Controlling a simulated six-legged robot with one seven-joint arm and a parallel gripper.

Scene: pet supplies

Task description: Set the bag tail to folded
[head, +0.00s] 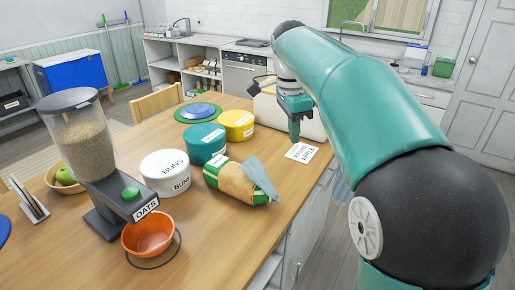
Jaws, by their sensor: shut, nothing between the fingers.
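In the head view a bag (235,182) lies on its side on the wooden table, tan with green and white bands. Its pale blue-grey tail (260,176) sticks out at the right end and spreads up and down past the bag's body; I cannot make out any fold in it. My gripper (294,138) is shut and empty, pointing down behind and to the right of the bag, apart from it. Its tips are by the back left of a white printed card (301,152).
A white BUNS tin (165,170), a teal tin (204,147) and a yellow tin (236,127) stand left of and behind the bag. An oats dispenser (82,135) and an orange bowl (147,236) are at the left front. The table is clear in front of the bag.

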